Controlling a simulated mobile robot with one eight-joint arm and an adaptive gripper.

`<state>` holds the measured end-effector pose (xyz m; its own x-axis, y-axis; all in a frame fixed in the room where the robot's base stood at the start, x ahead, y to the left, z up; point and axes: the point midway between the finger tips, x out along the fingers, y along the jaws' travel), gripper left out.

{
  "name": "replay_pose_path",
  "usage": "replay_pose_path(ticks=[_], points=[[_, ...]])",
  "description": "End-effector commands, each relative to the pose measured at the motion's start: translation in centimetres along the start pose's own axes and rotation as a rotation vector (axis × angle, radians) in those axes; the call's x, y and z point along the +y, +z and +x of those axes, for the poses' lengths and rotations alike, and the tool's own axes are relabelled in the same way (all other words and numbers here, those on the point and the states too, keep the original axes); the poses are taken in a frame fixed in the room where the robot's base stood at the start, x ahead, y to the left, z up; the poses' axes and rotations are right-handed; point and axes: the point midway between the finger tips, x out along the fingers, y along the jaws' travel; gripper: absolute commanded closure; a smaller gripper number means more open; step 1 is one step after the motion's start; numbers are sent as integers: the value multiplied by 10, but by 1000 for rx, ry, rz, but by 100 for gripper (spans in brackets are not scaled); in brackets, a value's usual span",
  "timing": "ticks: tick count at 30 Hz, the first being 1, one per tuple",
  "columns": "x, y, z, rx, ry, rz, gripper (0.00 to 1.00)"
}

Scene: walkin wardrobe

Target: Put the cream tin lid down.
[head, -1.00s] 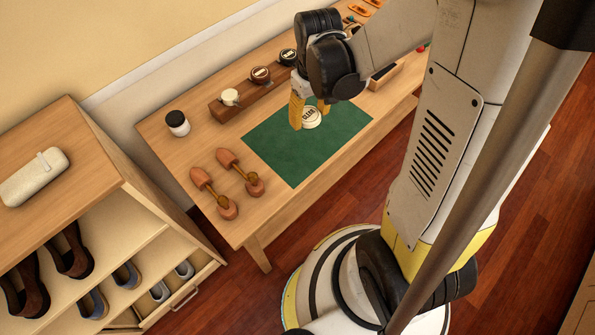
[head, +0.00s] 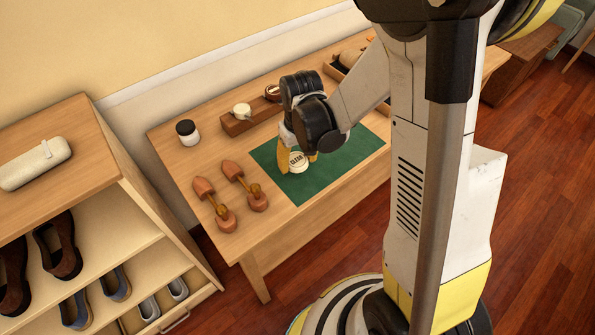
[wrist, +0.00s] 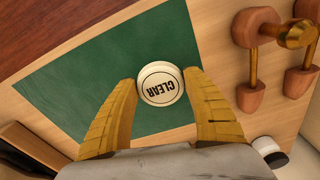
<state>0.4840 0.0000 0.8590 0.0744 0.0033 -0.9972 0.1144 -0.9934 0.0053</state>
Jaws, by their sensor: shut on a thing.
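The cream tin lid (head: 297,163), a round pale disc marked "CLEAR", is between the yellow fingers of my gripper (head: 298,158), which is shut on it. In the wrist view the lid (wrist: 160,84) shows face-on between the two fingertips (wrist: 161,77). It is over the left part of the green mat (head: 340,158); I cannot tell whether it touches the mat. The mat also fills much of the wrist view (wrist: 85,78). The dark gripper body hides part of the mat in the head view.
Wooden shoe trees (head: 243,186) lie left of the mat. A dark-lidded white jar (head: 188,132) stands behind them. A wooden rack (head: 236,126) at the back holds a small cream-coloured tin (head: 241,110). A shoe shelf (head: 105,150) with a pale case (head: 36,163) stands left.

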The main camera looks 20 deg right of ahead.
Motion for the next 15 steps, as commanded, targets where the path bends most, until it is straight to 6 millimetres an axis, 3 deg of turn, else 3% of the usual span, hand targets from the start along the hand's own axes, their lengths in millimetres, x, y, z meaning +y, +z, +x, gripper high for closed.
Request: replay_pose_path(ticks=[7,15], points=[[0,2,37,0,0,0,58],[0,3,38,0,0,0,58]])
